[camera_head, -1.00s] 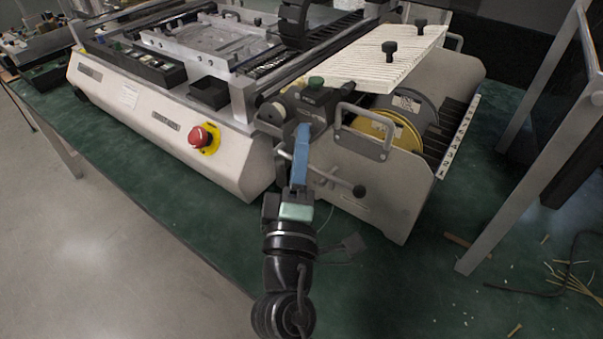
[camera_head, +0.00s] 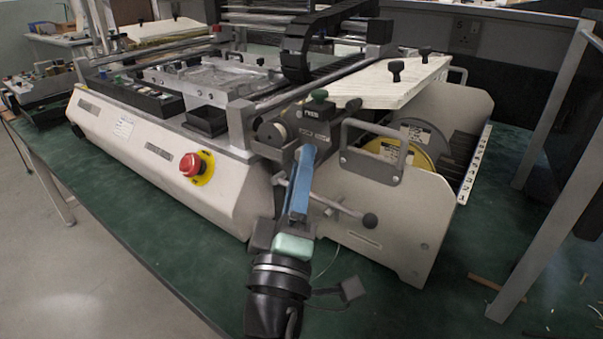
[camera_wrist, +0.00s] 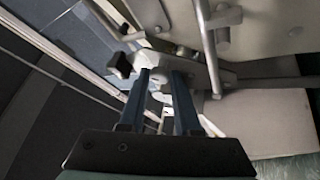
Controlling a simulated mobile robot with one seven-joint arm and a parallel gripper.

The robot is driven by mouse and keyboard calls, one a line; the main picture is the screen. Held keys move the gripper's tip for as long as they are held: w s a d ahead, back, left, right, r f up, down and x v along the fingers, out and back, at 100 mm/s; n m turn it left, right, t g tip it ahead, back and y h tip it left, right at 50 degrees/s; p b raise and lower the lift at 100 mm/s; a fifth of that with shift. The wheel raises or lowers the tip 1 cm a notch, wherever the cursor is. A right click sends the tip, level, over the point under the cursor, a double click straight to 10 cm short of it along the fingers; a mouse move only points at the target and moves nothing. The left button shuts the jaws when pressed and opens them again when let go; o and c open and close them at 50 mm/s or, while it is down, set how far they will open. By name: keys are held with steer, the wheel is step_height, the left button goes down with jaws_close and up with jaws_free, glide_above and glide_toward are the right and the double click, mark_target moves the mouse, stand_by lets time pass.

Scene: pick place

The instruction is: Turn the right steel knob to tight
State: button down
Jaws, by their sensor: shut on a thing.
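My gripper (camera_head: 307,152) has blue fingers that reach up to the dark block at the front corner of the white machine. In the wrist view my gripper (camera_wrist: 160,78) is shut, with a gap between its fingers, on a small pale metal part, which I take to be the right steel knob (camera_wrist: 160,87). In the head view the fingers hide the held part. A round steel knob (camera_head: 271,133) shows just left of the fingertips. Its tight or loose state cannot be read.
A green-topped knob (camera_head: 319,97) stands on the dark block. A metal handle (camera_head: 372,165) is close by. A red emergency button (camera_head: 192,165) is at left. The green table is clear in front.

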steer(key=c, duration=0.6)
jaws_free()
steer(key=b+v, duration=0.4)
steer(key=v, duration=0.9)
steer(key=shift+b, duration=0.3)
